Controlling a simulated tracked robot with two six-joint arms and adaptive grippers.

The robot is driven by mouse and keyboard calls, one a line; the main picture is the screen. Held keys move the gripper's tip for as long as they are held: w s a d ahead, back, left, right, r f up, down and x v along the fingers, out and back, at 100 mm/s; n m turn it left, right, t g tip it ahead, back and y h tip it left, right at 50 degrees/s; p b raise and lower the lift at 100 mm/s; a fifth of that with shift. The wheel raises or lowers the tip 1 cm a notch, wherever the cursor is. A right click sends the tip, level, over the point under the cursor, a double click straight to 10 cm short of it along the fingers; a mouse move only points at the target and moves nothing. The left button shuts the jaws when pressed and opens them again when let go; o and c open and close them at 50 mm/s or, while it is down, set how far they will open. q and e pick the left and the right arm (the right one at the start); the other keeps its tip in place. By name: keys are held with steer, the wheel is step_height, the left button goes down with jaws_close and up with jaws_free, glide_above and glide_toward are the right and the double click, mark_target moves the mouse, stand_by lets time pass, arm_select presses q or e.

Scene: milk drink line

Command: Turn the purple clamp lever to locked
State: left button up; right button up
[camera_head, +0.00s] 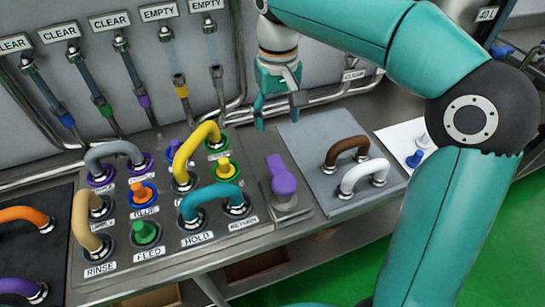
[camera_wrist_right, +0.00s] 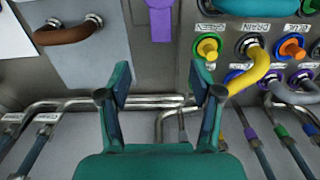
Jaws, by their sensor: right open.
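The purple clamp lever (camera_head: 281,177) stands on a grey metal base (camera_head: 285,206) at the front of the panel, right of the teal pipe bend. In the right wrist view the lever (camera_wrist_right: 161,20) shows at the top middle, beyond the fingertips. My right gripper (camera_head: 279,114) is above and behind the lever, pointing down, with nothing between its fingers. In the right wrist view its two teal fingers (camera_wrist_right: 160,82) are spread apart, not touching the lever. My left gripper is not in view.
A yellow pipe bend (camera_head: 196,147) and a teal pipe bend (camera_head: 210,199) rise left of the lever. A grey plate (camera_head: 310,148) with a brown bend (camera_head: 348,148) and a white bend (camera_head: 363,173) lies to its right. Steel pipes (camera_head: 330,104) run along the back.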

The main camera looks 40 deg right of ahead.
mark_target(275, 162)
step_height(275, 162, down, 14)
steer(key=shift+w+a+r, duration=0.1)
stand_by(0.4)
jaws_close()
